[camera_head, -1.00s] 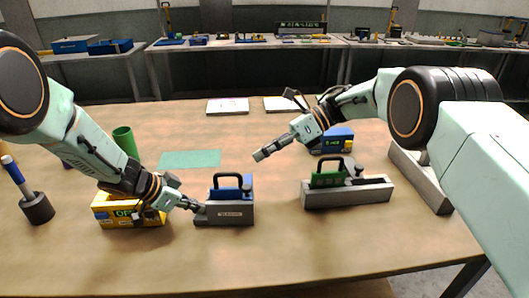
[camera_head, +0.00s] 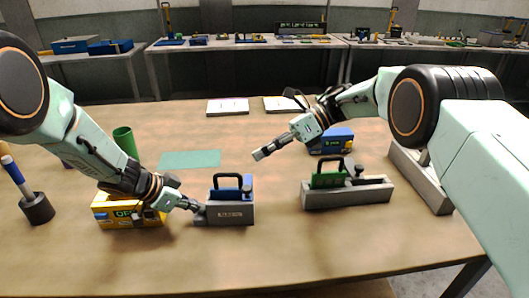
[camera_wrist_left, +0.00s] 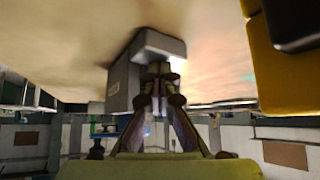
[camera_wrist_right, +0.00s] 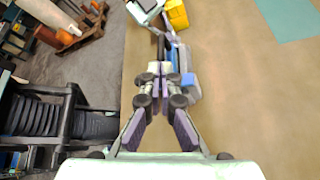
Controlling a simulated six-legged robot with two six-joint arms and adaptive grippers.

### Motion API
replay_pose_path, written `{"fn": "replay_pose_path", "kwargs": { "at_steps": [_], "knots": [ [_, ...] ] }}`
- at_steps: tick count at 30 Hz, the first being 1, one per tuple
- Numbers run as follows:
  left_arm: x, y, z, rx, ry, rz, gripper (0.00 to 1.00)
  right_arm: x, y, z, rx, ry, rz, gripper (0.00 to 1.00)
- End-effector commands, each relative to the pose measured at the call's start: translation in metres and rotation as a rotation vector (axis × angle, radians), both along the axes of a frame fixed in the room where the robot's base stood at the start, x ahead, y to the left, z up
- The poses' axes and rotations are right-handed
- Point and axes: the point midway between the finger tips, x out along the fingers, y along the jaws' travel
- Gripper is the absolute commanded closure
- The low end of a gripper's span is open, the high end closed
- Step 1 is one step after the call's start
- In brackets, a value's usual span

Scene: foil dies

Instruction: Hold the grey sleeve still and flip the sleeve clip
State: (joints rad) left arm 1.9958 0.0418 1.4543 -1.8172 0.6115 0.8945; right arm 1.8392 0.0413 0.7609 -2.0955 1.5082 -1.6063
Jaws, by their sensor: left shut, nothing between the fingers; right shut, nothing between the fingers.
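The grey sleeve (camera_head: 228,215) stands on the table in front of me, with a blue block (camera_head: 228,188) and black handle in its top. A small dark part at the top right of the sleeve may be the clip; it is too small to tell. My left gripper (camera_head: 200,208) is shut and empty, its tips at the sleeve's left end. In the left wrist view the tips lie against or very near the sleeve (camera_wrist_left: 117,88). My right gripper (camera_head: 258,155) is shut and empty, in the air above and to the right of the sleeve.
A yellow box (camera_head: 112,212) stands under my left forearm. A longer grey holder with a green block (camera_head: 328,180) is at the right, a blue device (camera_head: 331,141) behind it. A green cup (camera_head: 125,141), a dark pen pot (camera_head: 38,208) and a green mat (camera_head: 190,159) are at left.

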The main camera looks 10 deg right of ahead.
Motion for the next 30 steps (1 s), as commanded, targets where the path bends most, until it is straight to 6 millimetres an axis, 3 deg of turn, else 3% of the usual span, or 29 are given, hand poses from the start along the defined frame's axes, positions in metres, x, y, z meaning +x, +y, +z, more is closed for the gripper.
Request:
{"fn": "replay_pose_path", "kwargs": {
  "at_steps": [9,14,20,30],
  "knots": [
    [-0.004,0.0,-0.006,0.005,0.011,-0.001,1.0,0.0,0.0,0.012,0.0,0.0,0.0,1.0],
    [-0.004,0.0,-0.006,0.005,0.011,-0.001,1.0,-0.002,-0.005,0.007,0.0,0.002,-0.001,1.0],
    [-0.004,0.0,-0.006,0.005,0.011,-0.001,1.0,-0.009,-0.03,-0.017,0.002,0.003,-0.004,1.0],
    [-0.004,0.0,-0.006,0.005,0.011,-0.001,1.0,-0.007,-0.09,0.02,0.001,-0.004,-0.002,1.0]
  ]
}}
